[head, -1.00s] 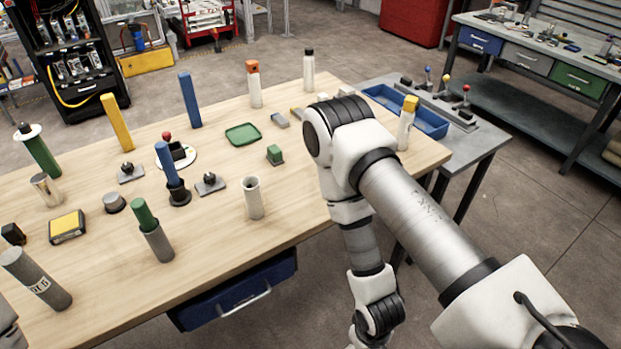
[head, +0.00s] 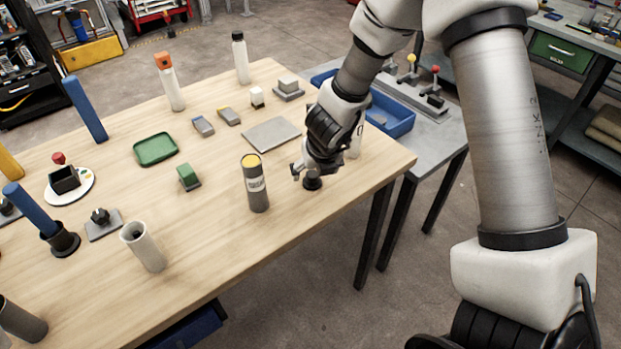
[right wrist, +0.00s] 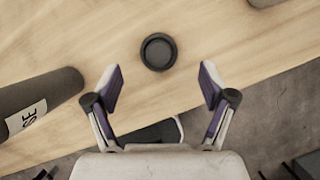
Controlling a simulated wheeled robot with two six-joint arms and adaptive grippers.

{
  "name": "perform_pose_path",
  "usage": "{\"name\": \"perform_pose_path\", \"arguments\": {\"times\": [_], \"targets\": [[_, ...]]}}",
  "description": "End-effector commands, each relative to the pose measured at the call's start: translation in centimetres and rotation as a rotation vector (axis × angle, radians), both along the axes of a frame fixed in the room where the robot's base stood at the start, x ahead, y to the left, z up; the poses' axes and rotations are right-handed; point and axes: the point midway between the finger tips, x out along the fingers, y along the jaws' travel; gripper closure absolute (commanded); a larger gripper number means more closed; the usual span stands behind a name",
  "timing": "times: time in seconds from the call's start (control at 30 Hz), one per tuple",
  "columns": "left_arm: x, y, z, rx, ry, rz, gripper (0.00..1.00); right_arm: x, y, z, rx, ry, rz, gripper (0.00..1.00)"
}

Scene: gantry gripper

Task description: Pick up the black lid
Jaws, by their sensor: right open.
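The black lid (right wrist: 158,52) is a small round dark disc lying on the wooden table, seen in the right wrist view. In the head view it shows as a dark round piece (head: 312,183) at the table's right part, just below my right gripper (head: 306,169). In the right wrist view my right gripper (right wrist: 161,85) is open and empty, its two fingers spread wide. The lid lies beyond the fingertips, about midway between them, and apart from both. My left gripper is not in view.
A grey cylinder with a yellow top (head: 256,185) stands close left of the lid; it also shows in the right wrist view (right wrist: 38,103). A flat grey plate (head: 271,135) lies behind. A pale bottle (head: 356,140) is partly hidden by my gripper. The table's front edge is near.

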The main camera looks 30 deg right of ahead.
Motion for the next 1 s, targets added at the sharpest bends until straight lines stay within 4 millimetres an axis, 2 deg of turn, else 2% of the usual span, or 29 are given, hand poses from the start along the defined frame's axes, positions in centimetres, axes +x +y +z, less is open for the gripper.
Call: {"name": "perform_pose_path", "arguments": {"times": [0.1, 0.2, 0.43, 0.47, 0.5, 0.6, 0.73, 0.77, 1.0], "targets": [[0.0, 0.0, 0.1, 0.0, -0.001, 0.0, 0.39, 1.3, -0.4, -1.9, -0.002, 0.004, 0.002, 0.18], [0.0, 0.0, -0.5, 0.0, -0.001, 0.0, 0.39, 1.8, -0.6, -3.4, -0.003, 0.003, 0.003, 0.18], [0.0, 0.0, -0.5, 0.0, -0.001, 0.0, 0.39, 2.0, -0.6, -3.6, -0.003, 0.002, 0.004, 0.18], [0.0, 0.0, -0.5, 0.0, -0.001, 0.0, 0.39, 2.0, -0.6, -3.6, -0.003, 0.002, 0.004, 0.21], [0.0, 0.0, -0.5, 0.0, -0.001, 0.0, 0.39, 2.0, -0.6, -3.6, -0.003, 0.002, 0.004, 0.35], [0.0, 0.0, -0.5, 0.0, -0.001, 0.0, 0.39, 2.0, -0.6, -3.6, -0.004, 0.002, 0.005, 0.64], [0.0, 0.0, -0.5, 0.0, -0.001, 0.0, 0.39, 2.0, -0.6, -3.6, -0.004, 0.002, 0.005, 0.66], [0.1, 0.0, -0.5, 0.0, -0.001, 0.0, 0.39, 2.0, -0.6, -3.6, -0.004, 0.002, 0.005, 0.7], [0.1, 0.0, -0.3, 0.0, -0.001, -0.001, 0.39, 1.9, -0.6, -3.5, -0.003, 0.003, 0.005, 0.7]]}}
